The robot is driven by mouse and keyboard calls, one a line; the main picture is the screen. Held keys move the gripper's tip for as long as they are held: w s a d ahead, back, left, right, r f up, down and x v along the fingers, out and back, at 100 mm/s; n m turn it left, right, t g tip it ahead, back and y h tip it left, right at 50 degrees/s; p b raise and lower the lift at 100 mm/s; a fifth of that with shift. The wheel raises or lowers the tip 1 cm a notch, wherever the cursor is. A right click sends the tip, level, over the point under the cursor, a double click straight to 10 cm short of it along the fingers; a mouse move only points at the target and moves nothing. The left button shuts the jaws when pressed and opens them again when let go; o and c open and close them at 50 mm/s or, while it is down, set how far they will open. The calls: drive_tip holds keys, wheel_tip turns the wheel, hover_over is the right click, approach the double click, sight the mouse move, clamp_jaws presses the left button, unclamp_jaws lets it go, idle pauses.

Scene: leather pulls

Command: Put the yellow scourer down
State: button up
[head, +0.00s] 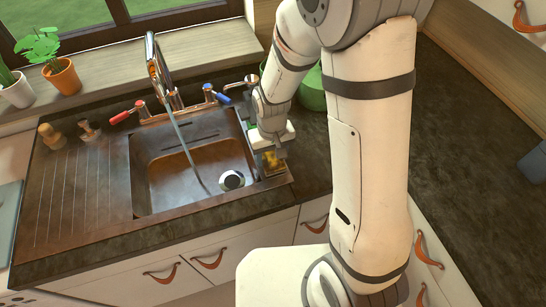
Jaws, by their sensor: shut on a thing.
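My gripper (270,150) points down at the right rim of the sink (190,158). It is shut on the yellow scourer (272,162), of which only a small yellow patch shows at the fingertips. The scourer is at the right edge of the sink, beside the basin. I cannot tell whether it touches the surface below. My arm hides the area behind and to the right.
Water runs from the tap (160,70) into the basin, where a round drain piece (231,180) sits. A green object (312,90) is behind my arm. The dark worktop (465,140) at right is mostly clear.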

sight(271, 152)
drive_tip(key=shift+w+f, duration=0.1)
drive_tip(key=shift+f, duration=0.05)
drive_tip(key=shift+c, duration=0.3)
drive_tip(key=o, duration=0.8)
drive_tip(key=shift+w, duration=0.1)
drive_tip(key=shift+c, duration=0.2)
drive_tip(key=shift+o, duration=1.3)
drive_tip(key=shift+f, duration=0.15)
drive_tip(key=r, duration=0.2)
drive_tip(key=r+b, duration=0.1)
drive_tip(key=r, duration=0.4)
drive_tip(key=shift+w+a, duration=0.2)
drive_tip(key=shift+w, duration=0.05)
drive_tip(key=shift+s+d+r, duration=0.1)
drive_tip(key=shift+r, duration=0.4)
drive_tip(key=s+d+r+m+t, duration=0.3)
drive_tip(key=s+d+r, duration=0.9)
drive_tip(key=r, duration=0.1)
drive_tip(key=shift+s+d, duration=0.25)
drive_tip(key=shift+s, duration=0.15)
